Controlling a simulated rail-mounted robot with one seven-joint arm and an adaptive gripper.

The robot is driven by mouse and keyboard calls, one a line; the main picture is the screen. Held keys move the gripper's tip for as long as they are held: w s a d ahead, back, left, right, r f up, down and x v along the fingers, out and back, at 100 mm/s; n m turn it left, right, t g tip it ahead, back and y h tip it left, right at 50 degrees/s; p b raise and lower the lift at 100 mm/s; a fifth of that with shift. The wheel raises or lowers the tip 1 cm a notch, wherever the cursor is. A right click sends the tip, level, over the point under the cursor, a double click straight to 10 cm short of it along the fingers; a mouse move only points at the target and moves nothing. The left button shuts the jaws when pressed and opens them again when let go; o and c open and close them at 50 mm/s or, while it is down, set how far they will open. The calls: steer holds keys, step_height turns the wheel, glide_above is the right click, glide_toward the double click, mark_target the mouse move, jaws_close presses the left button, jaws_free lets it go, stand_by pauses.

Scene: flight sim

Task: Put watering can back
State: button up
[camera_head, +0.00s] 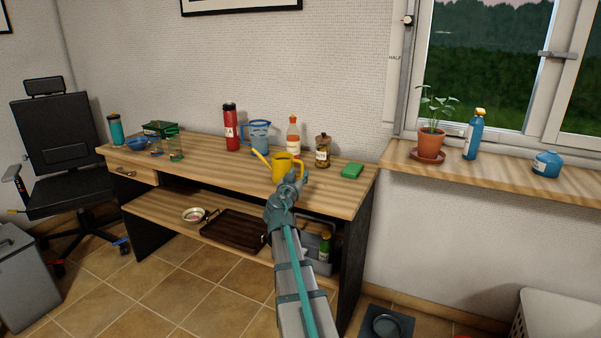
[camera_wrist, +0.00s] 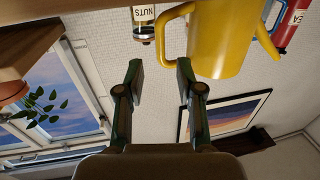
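The yellow watering can (camera_head: 287,167) stands upright on the wooden desk (camera_head: 225,172) near its front edge, its spout pointing left. My gripper (camera_head: 291,184) is just in front of the can and hides part of it in the head view. In the wrist view, which is upside down, the can (camera_wrist: 222,40) is at the upper right with its handle (camera_wrist: 163,35) toward the picture's middle. My open gripper (camera_wrist: 157,65) has two dark fingers apart with nothing between them. The right finger is close to the handle; whether it touches, I cannot tell.
A nuts jar (camera_head: 322,152) and a green sponge (camera_head: 352,171) are right of the can. A blue jug (camera_head: 260,136), red bottle (camera_head: 231,130) and sauce bottle (camera_head: 293,137) stand behind. The windowsill (camera_head: 480,172) holds a potted plant (camera_head: 432,140), a spray bottle (camera_head: 474,136) and a blue pot (camera_head: 546,164).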

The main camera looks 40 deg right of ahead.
steer(key=v, duration=0.8)
